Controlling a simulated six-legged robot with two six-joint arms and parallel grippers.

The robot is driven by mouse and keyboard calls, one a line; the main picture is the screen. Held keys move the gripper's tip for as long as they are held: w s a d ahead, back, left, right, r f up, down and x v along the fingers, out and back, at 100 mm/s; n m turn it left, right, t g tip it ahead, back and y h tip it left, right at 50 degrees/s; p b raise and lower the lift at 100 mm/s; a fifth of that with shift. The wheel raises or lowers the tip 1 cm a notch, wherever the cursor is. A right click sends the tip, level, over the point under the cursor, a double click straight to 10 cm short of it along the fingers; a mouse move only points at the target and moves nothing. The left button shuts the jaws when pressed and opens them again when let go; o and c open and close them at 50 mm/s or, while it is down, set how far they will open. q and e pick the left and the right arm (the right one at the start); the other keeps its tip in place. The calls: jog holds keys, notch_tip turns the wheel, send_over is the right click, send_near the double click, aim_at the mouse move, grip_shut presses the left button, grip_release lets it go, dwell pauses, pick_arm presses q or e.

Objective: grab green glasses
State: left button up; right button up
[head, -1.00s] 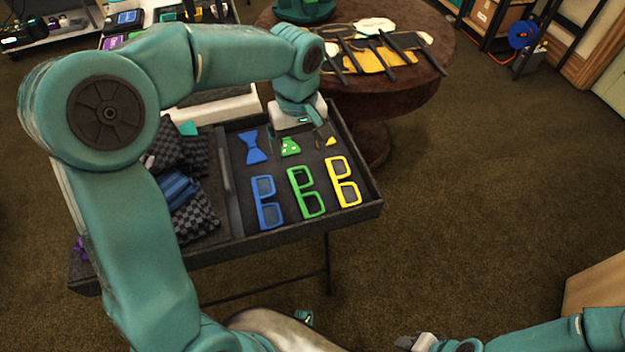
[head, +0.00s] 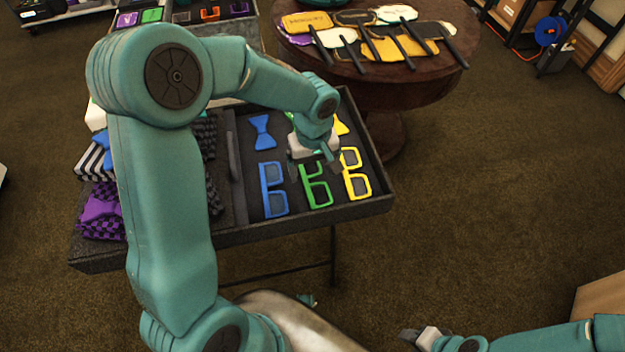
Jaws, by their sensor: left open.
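The green glasses (head: 318,193) lie in the dark tray, between the blue glasses (head: 273,190) on the left and the yellow glasses (head: 355,174) on the right. My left gripper (head: 321,166) is open and hangs over the upper end of the green glasses, hiding part of their top lens. I cannot tell whether the fingers touch the frame. My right gripper (head: 412,338) is at the bottom edge of the view, far from the tray; its jaw state is unclear.
A blue bow tie (head: 262,132) lies behind the blue glasses. A yellow bow tie (head: 340,126) is partly hidden by my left gripper. A tray divider (head: 235,158) stands left of the glasses. A round table (head: 440,70) with paddle signs stands behind.

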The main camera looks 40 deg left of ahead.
aim_at(314, 179)
pick_arm(q)
notch_tip(314, 179, down, 4)
jog(key=shift+d+r, duration=0.1)
jog(key=shift+r, duration=0.1)
jog(key=c, duration=1.1)
jog(key=shift+c, duration=0.2)
